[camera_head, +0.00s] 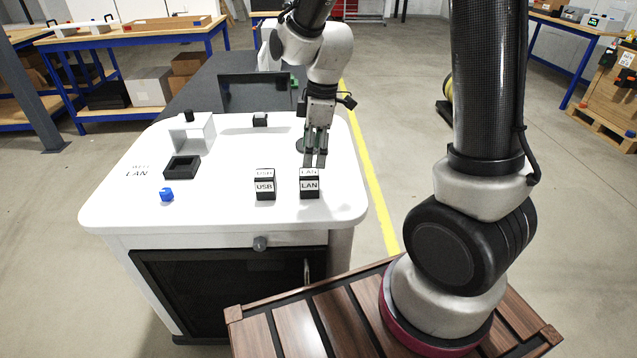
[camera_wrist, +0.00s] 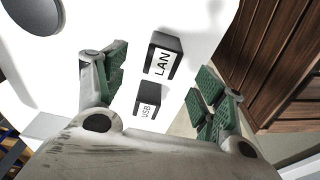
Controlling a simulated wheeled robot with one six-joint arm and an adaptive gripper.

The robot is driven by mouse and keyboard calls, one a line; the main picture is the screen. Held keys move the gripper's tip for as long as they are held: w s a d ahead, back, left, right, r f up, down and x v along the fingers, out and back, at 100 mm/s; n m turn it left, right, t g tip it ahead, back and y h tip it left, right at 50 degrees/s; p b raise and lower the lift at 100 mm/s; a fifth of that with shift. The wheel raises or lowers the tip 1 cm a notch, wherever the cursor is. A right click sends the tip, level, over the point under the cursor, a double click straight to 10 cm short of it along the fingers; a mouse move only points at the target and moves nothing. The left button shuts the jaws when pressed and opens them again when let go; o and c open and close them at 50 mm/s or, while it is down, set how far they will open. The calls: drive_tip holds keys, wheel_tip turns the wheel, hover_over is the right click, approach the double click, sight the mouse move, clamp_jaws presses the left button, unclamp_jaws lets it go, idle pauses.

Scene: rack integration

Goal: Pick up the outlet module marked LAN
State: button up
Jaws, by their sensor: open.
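The outlet module marked LAN (camera_head: 309,186) is a small black block with white labels, standing on the white table top near its right front edge. In the wrist view the LAN module (camera_wrist: 164,56) lies beyond the gap between the fingers. The similar USB module (camera_head: 265,187) stands just left of it; it also shows in the wrist view (camera_wrist: 147,101). My gripper (camera_head: 314,162) is open and empty, pointing down, just above and behind the LAN module in the head view. Its green-padded fingers (camera_wrist: 160,85) are spread apart. I cannot tell the exact height.
A dark upright panel (camera_head: 254,93) stands behind. The table's middle is clear.

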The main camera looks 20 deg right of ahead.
sight(309, 172)
drive_tip(key=f, duration=0.3)
drive_tip(key=a+f, duration=0.1)
drive_tip(key=f, duration=0.3)
drive_tip(key=shift+a+f, duration=0.15)
drive_tip(key=shift+a, duration=0.05)
drive_tip(key=c, duration=1.2)
